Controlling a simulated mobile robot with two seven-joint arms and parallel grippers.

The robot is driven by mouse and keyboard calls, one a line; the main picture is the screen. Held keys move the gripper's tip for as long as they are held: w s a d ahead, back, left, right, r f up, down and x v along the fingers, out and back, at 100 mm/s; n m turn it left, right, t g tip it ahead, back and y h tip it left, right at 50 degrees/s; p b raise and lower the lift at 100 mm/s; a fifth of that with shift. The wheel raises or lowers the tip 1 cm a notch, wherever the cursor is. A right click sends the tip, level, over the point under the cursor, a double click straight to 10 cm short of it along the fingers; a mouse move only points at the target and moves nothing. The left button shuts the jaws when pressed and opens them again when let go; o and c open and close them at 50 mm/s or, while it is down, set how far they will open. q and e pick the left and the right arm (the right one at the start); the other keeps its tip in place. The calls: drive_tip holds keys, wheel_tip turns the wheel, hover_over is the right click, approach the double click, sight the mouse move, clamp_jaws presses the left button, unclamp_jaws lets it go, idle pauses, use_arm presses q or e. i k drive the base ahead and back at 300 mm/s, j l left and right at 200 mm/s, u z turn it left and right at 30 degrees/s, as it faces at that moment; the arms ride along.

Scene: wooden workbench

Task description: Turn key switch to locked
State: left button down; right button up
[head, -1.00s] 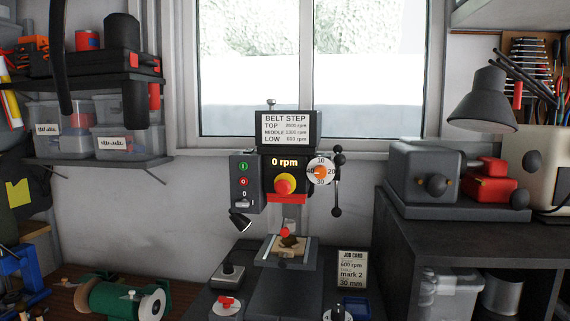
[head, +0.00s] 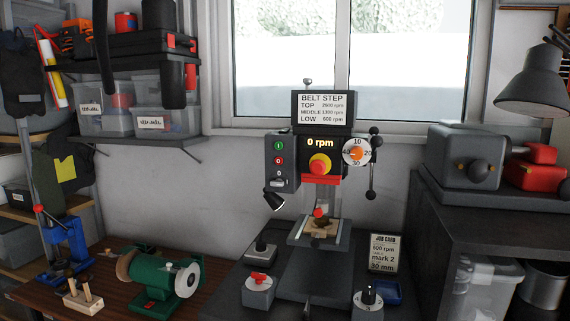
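A drill press stands in the middle of the head view, its display reading 0 rpm. On the left of its head is a grey control box (head: 281,163) with a green button (head: 279,146), a red button (head: 279,160) and, below them, a small dark switch (head: 280,178) with a 0 mark. This lowest switch looks like the key switch, but it is too small to tell its position or whether a key is in it. A red and yellow stop button (head: 319,164) is on the press front. Neither of my grippers shows in the head view.
A small lamp (head: 273,201) hangs under the control box. In front are a red-knobbed box (head: 258,289), a black-knobbed box (head: 369,299) and a job card (head: 383,253). A green bench grinder (head: 160,275) stands left. A handled lever (head: 373,165) is right of the press dial.

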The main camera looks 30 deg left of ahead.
sight(279, 183)
drive_tip(key=k+j, duration=0.1)
drive_tip(key=j, duration=0.4)
drive_tip(key=k+j+u, duration=0.1)
drive_tip(key=j, duration=0.4)
drive_tip(key=j+u, duration=0.1)
drive_tip(key=j, duration=0.4)
drive_tip(key=k+j, duration=0.05)
